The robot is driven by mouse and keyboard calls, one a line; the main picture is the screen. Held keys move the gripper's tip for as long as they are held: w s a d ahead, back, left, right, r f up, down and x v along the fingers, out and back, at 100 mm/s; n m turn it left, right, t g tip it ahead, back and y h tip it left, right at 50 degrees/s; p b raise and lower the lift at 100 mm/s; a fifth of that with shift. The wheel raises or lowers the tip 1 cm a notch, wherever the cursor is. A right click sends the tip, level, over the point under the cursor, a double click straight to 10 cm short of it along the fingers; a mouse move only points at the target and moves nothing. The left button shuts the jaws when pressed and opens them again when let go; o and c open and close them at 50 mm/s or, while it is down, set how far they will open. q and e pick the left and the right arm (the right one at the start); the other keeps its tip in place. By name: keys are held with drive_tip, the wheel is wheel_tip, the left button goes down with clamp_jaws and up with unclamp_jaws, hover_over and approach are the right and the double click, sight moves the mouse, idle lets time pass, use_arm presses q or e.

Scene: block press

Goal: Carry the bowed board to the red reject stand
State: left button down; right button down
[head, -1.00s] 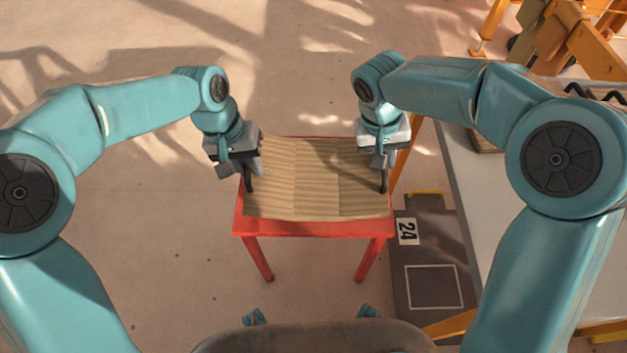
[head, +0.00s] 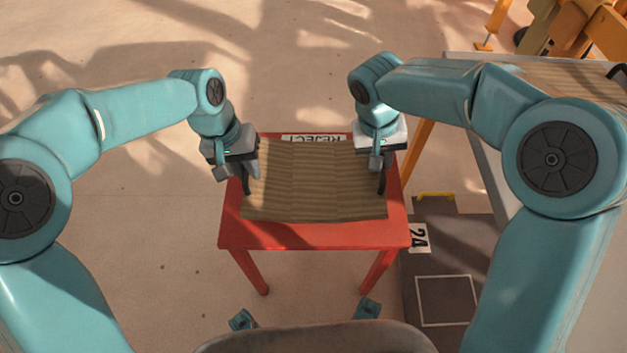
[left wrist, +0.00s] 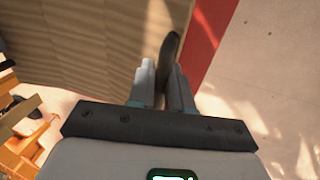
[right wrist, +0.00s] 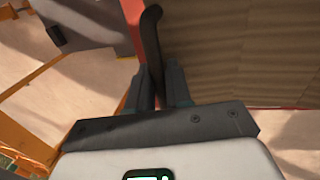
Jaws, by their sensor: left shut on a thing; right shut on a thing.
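The bowed board (head: 314,185) is brown and ribbed, and lies level over the top of the red reject stand (head: 310,235). Whether it touches the stand top cannot be told. My left gripper (head: 247,180) is at the board's left edge, shut on a dark curved handle (left wrist: 170,50) there. My right gripper (head: 381,180) is at the right edge, shut on a similar dark handle (right wrist: 152,40). In the wrist views the board also shows beside each handle (left wrist: 85,45) (right wrist: 240,50). Red margins of the stand show around the board.
A white REJECT label (head: 312,138) shows at the stand's far edge. A dark floor plate marked 24 (head: 445,265) is right of the stand. A grey-topped table (head: 490,160) stands farther right, with yellow equipment (head: 585,35) behind. The floor left of the stand is clear.

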sight(250, 182)
use_arm(q)
drive_tip(key=shift+s, duration=0.1)
use_arm(e)
drive_tip(key=shift+s, duration=0.1)
